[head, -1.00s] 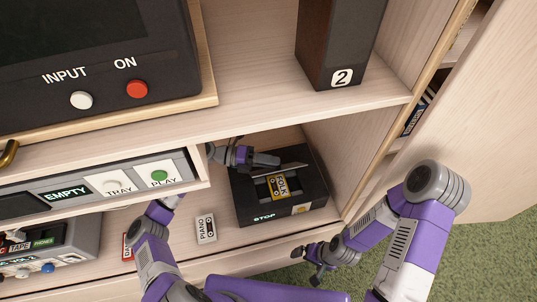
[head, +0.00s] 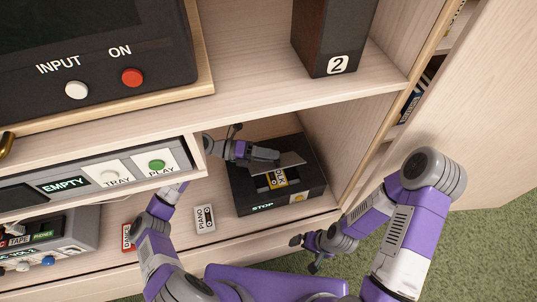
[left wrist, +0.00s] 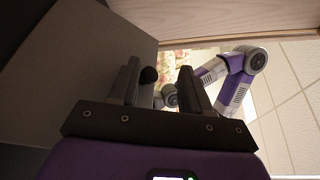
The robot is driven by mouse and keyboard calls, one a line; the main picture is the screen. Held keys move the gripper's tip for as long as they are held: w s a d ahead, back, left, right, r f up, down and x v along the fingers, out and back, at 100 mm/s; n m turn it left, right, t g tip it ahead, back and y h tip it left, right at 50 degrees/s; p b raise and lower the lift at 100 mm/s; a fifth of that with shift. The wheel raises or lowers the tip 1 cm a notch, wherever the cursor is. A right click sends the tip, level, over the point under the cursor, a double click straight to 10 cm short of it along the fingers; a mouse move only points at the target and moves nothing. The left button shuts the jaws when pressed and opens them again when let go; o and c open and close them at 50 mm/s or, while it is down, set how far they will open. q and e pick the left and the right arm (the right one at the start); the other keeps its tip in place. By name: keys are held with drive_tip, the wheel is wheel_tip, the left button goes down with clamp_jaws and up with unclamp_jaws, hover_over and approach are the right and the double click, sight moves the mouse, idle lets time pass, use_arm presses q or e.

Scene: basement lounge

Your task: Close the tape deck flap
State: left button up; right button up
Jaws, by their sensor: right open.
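The tape deck (head: 313,190) is a black box on the lower shelf, with a lit STOP label and a yellow-orange button on its front. Its flap (head: 293,158), a grey plate, stands raised and tilted over the well. A yellow cassette (head: 278,181) lies in the well, partly hidden under the flap. My left gripper (head: 276,155) is at the flap's left side, behind it; I cannot tell whether they touch. In the left wrist view its fingers (left wrist: 158,85) are apart with nothing held, beside a large grey surface. My right gripper (head: 303,252) is open and empty in front of the shelf.
A white PIANO cassette (head: 204,219) lies left of the deck, and a red-edged one (head: 127,237) farther left. The upper shelf edge (head: 300,107) and the EMPTY/TRAY/PLAY unit (head: 110,178) close in above and left. A dark speaker (head: 330,40) stands above.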

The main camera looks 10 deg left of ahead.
use_arm(q)
drive_tip(key=shift+a+f, duration=0.1)
drive_tip(key=shift+w+a, duration=0.1)
drive_tip(key=shift+a, duration=0.2)
drive_tip(key=a+r, duration=0.1)
drive_tip(key=a, duration=0.5)
drive_tip(key=shift+a, duration=0.4)
